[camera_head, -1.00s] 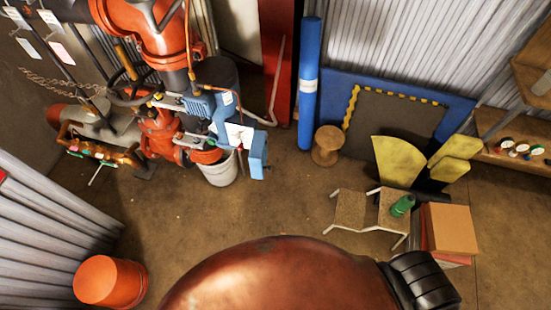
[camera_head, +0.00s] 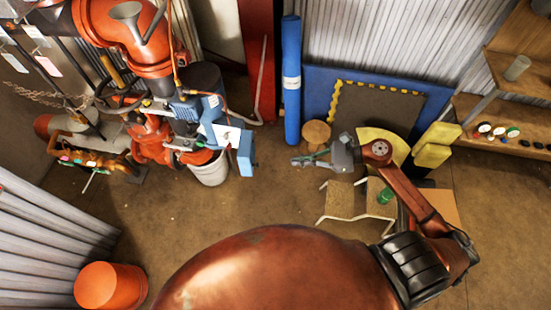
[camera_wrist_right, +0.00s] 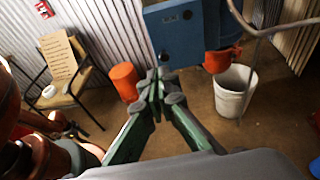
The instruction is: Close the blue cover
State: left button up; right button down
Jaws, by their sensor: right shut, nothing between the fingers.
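The blue cover (camera_head: 246,153) stands out open at the right of a blue box (camera_head: 211,108) on the red pipework, with a white face between them. In the right wrist view a blue panel (camera_wrist_right: 182,38) with a small dark label fills the top middle; it looks like this cover. My right gripper (camera_head: 298,162) is shut and empty, to the right of the cover and apart from it in the head view. In the right wrist view its fingertips (camera_wrist_right: 160,84) meet just below the panel; I cannot tell the depth gap. My left gripper is not in view.
A white bucket (camera_head: 210,171) stands under the pipework. A wooden stool (camera_head: 316,131), a blue roll (camera_head: 291,85) and yellow pieces (camera_head: 436,145) stand near my right arm. An orange bucket (camera_head: 109,286) is at lower left. The middle floor is clear.

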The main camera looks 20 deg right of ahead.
aim_at(251, 163)
jog(key=x, duration=0.4)
jog(key=p+x, duration=0.1)
jog(key=x, duration=0.3)
jog(key=r+x, duration=0.1)
jog(key=x, duration=0.3)
jog(key=shift+w+a+p, duration=0.25)
jog(key=shift+a+p, duration=0.1)
jog(key=shift+a, duration=0.1)
jog(key=shift+w+a+f, duration=0.1)
jog(key=shift+w+a, duration=0.05)
jog(key=shift+a, duration=0.2)
